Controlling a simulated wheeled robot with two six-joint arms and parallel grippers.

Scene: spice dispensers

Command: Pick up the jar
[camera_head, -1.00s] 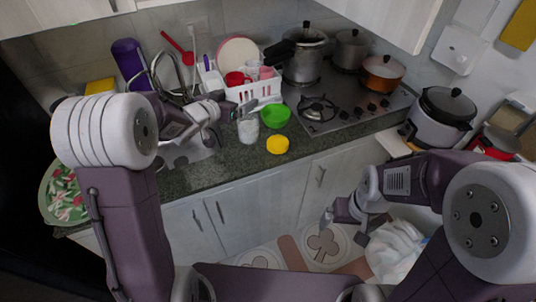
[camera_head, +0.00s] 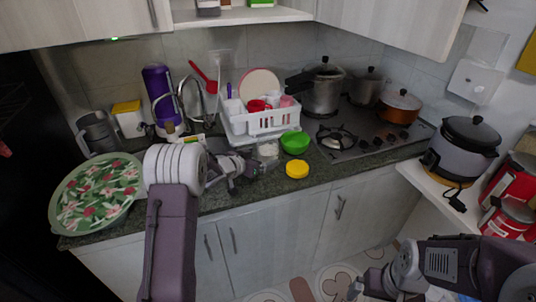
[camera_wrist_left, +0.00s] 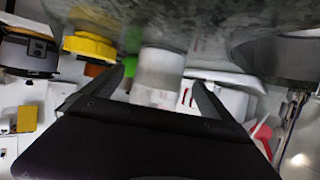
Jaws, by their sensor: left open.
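The jar (camera_head: 268,150) is a small, pale, see-through cylinder on the dark counter, beside the green bowl (camera_head: 295,142). My left gripper (camera_head: 257,167) is just in front of it and low over the counter, hiding its lower part. In the left wrist view the jar (camera_wrist_left: 160,70) shows ahead, between the open dark fingers of my left gripper (camera_wrist_left: 163,80), with no clear contact. My right gripper (camera_head: 357,289) is low at the bottom of the head view, away from the counter; its jaws are too small to judge.
A yellow lid (camera_head: 297,169) lies on the counter right of the jar. A white dish rack (camera_head: 268,123) stands close behind it. A floral tray (camera_head: 97,193) is at the left; a stove (camera_head: 375,133) with pots is at the right.

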